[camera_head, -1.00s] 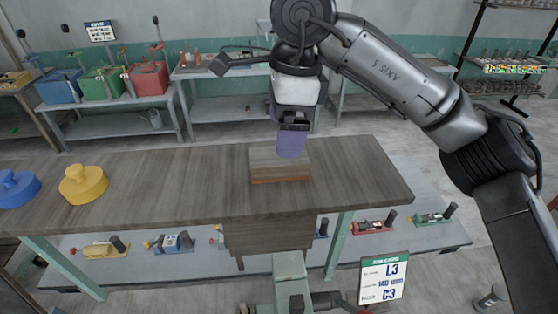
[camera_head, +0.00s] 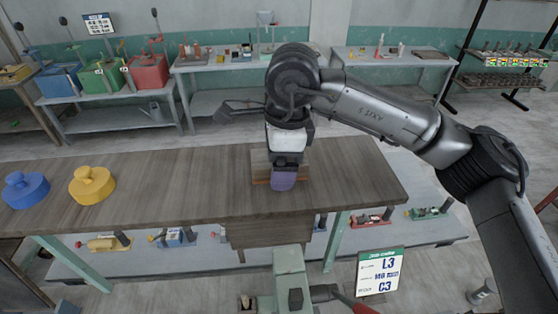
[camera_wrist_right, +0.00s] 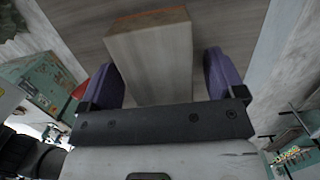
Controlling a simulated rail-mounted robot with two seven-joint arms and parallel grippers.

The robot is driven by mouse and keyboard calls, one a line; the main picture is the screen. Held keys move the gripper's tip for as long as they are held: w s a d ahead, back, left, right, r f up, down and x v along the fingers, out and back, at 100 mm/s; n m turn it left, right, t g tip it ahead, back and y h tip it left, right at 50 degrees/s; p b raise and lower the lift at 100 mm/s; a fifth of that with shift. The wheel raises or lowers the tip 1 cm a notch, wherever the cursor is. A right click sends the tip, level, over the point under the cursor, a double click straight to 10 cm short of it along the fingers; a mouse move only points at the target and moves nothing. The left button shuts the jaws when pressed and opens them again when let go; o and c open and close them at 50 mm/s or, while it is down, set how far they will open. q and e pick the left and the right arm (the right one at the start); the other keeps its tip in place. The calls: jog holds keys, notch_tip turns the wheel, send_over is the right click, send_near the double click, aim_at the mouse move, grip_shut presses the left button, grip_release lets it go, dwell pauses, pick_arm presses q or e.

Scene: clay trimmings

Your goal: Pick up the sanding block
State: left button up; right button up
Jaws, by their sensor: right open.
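The sanding block is a pale wooden block (camera_head: 260,161) with an orange-red base, resting on the wooden table. In the head view my right gripper partly hides it. In the right wrist view the block (camera_wrist_right: 152,55) reaches in between the two purple fingers, with a small gap on each side. My right gripper (camera_head: 284,181) is open and points down at the block; it also shows in the right wrist view (camera_wrist_right: 164,78). I cannot see my left gripper.
A yellow knobbed disc (camera_head: 92,188) and a blue one (camera_head: 26,192) stand at the table's left. The wooden tabletop (camera_head: 180,180) is clear between them and the block. Several tools lie on a lower shelf. A sign (camera_head: 380,272) stands in front.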

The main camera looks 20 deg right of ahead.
jog(key=shift+c, duration=0.3)
jog(key=c, duration=1)
jog(key=shift+o, duration=0.2)
jog(key=shift+r, duration=0.1)
jog(key=shift+r+b, duration=0.4)
jog(key=shift+r, duration=0.1)
notch_tip(320, 180, up, 3)
jog(key=shift+f+b, duration=0.15)
jog(key=shift+b, duration=0.5)
jog(key=s+d+r+b, duration=0.3)
jog(key=s+r, duration=0.4)
jog(key=s, duration=0.4)
jog(key=shift+d, duration=0.45)
